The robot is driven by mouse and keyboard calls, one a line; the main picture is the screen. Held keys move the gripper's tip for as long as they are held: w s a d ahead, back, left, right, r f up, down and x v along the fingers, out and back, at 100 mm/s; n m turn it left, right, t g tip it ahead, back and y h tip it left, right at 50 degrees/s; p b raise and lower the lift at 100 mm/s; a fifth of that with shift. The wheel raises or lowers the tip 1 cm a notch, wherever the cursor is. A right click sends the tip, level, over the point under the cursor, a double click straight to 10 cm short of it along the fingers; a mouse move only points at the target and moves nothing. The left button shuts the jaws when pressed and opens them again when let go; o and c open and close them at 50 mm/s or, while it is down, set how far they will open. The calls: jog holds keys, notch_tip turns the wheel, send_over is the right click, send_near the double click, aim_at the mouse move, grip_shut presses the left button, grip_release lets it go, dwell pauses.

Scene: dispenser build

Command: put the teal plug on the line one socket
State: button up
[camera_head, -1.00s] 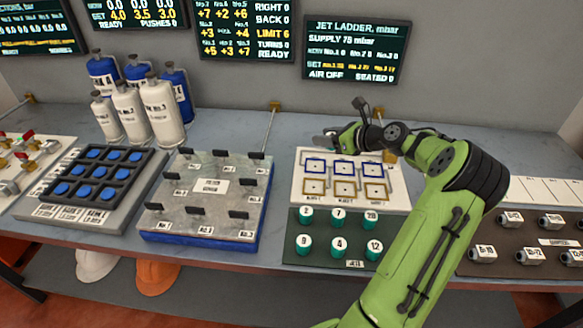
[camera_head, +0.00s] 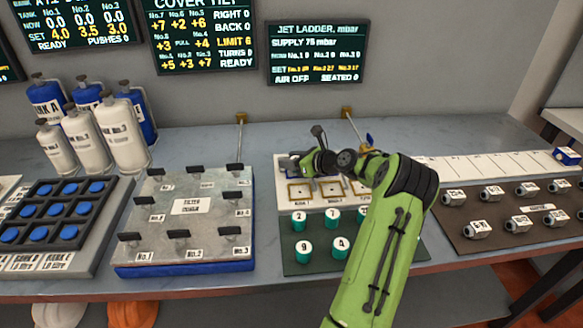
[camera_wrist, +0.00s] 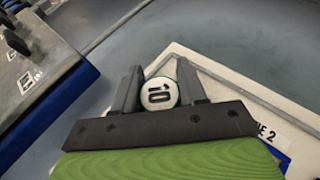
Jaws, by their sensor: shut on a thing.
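In the wrist view my gripper (camera_wrist: 159,90) is shut on a teal plug (camera_wrist: 159,94), whose white top reads 10. The plug is held beside or over the edge of the white socket board (camera_wrist: 215,78); its height above it is unclear. In the head view my gripper (camera_head: 297,164) is at the board's back left corner, covering part of the back row of sockets. Gold-framed front sockets (camera_head: 331,188) show on the white board (camera_head: 284,204). A "2" line label (camera_wrist: 265,131) and a blue socket edge show at the wrist view's right. The plug's underside is hidden.
A green tray (camera_head: 293,268) with several teal plugs sits in front of the board, partly behind my arm. The filter cover block (camera_head: 190,215) stands left. A brown tray of grey fittings (camera_head: 470,236) lies right. A jet ladder screen (camera_head: 317,52) hangs behind.

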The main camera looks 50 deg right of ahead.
jog(key=shift+f, duration=0.35)
jog(key=o, duration=1.1)
